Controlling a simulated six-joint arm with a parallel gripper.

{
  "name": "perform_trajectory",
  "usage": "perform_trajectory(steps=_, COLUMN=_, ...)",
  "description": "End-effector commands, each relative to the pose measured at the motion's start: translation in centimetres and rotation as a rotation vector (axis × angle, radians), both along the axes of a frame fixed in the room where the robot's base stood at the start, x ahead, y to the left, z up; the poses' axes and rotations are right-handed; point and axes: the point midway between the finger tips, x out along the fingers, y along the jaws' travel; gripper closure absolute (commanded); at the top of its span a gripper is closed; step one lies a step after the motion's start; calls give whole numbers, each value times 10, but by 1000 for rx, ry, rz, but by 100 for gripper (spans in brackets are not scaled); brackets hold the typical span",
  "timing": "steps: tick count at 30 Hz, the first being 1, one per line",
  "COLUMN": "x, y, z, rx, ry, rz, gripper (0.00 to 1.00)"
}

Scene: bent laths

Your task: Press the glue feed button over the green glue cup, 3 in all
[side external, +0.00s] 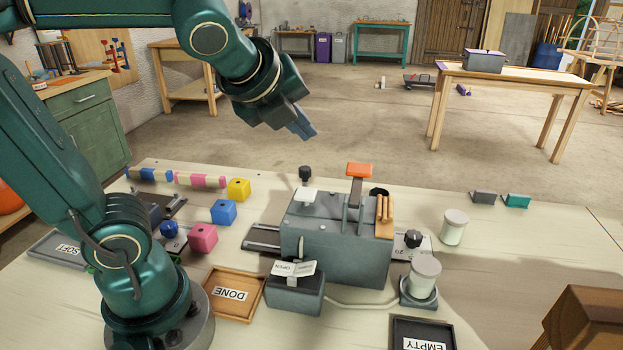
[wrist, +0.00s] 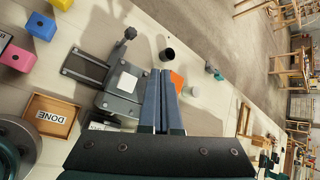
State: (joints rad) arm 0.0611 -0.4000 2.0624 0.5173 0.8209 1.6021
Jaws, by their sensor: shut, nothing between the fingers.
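My gripper (side external: 303,128) hangs in the air above and behind the grey machine (side external: 335,245), clear of everything. Its two blue-grey fingers are shut and empty; they also show in the wrist view (wrist: 160,75). The machine carries a white square pad (side external: 306,194) and an orange-topped lever (side external: 359,170). In the wrist view the white pad (wrist: 126,82) and orange top (wrist: 177,80) lie either side of the fingers. A pale lidded cup (side external: 425,268) sits on a dark base joined by a hose. I cannot make out a clearly green glue cup or which part is its button.
A second pale cup (side external: 453,227) stands at right. A black cup (wrist: 167,54) is behind the machine. The DONE tray (side external: 233,293) and EMPTY tray (side external: 421,335) lie in front. Yellow (side external: 238,189), blue (side external: 223,212) and pink (side external: 203,238) blocks stand left. The back right bench is mostly clear.

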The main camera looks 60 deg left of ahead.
Motion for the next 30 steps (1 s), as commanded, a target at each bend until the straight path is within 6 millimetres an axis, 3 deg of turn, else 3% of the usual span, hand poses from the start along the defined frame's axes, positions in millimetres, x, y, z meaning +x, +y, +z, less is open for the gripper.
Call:
perform_trajectory(steps=15, x=0, y=0, z=-67, rx=2, ry=4, rz=-2, gripper=100)
perform_trajectory(steps=30, x=0, y=-1, z=-78, rx=-1, ry=0, rz=-2, gripper=100)
